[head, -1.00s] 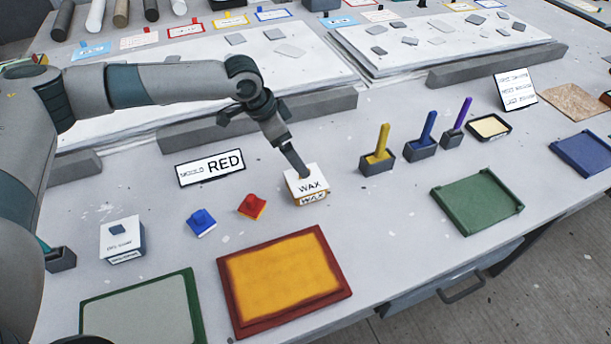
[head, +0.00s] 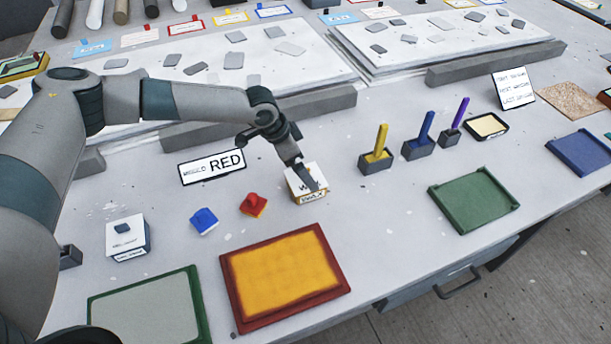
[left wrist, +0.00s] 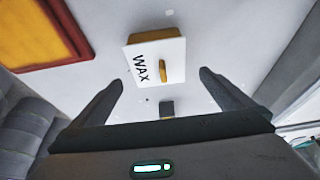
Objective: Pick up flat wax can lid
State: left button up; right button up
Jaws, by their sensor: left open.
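The wax can (head: 310,198) is a small box with a white flat lid (head: 297,184) marked WAX, standing on the table near the middle of the head view. In the left wrist view the lid (left wrist: 148,62) lies ahead of the fingers and carries a small yellow-brown raised handle (left wrist: 163,70). My left gripper (head: 312,186) is over the can in the head view and hides part of the lid. In the left wrist view its fingers (left wrist: 161,80) are spread wide with nothing between them. My right gripper is not in view.
The red-framed orange mould (head: 283,277) lies in front. Yellow and blue-handled tools in holders (head: 376,163) stand to the right.

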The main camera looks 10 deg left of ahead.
pick_arm(q)
jog(key=p+x, duration=0.1)
jog(key=x, duration=0.2)
jog(key=shift+s, duration=0.15)
jog(key=shift+f, duration=0.25)
jog(key=c, duration=1.2)
jog(key=shift+r, duration=0.1)
